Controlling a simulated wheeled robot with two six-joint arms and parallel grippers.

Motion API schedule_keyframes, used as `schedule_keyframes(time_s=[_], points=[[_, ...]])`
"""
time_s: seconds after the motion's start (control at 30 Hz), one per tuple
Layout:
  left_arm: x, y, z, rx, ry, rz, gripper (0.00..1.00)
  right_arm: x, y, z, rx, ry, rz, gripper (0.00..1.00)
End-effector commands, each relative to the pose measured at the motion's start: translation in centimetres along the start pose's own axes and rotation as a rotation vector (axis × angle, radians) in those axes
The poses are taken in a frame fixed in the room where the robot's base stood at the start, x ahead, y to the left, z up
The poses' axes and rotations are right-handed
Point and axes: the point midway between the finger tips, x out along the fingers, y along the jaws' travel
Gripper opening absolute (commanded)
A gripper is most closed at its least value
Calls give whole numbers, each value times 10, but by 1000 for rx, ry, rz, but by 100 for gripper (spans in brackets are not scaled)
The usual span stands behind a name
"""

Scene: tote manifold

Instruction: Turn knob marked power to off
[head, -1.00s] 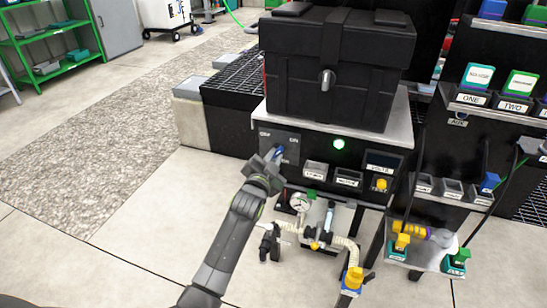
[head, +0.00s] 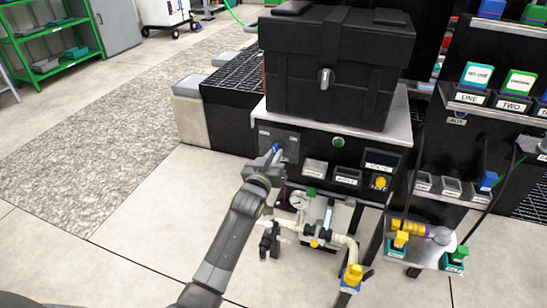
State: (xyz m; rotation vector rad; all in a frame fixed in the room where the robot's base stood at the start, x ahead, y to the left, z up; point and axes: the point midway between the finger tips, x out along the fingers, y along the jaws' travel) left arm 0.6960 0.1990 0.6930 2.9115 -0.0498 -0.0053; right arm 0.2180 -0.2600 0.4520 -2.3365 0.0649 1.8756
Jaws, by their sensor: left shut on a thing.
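The power knob (head: 277,148) is a small blue knob on the left end of the black control panel (head: 309,146), below the black chest. Small labels sit above it to the left and right, too blurred to read surely. My left gripper (head: 275,156) is at the panel, shut on the knob. Its fingers and wrist hide much of the knob, so its exact angle is hard to tell. The round green lamp (head: 338,142) to the right of the knob looks dark. My right gripper is not in view.
A black chest (head: 330,75) stands on the bench above the panel. Labelled switches (head: 315,168), a small display (head: 381,161) and a yellow button (head: 379,183) are right of the knob. Below are a gauge (head: 298,200) and pipework (head: 345,245). The floor at left is clear.

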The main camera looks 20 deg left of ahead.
Motion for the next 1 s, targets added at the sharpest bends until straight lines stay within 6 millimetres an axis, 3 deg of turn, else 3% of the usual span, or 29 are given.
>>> schedule_keyframes(time_s=[0.5, 1.0], points=[[0, 0, 1, -423, -2, -1, 0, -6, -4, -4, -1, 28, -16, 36], [0, 0, 1, -571, -3, -2, 0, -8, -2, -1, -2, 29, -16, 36]])
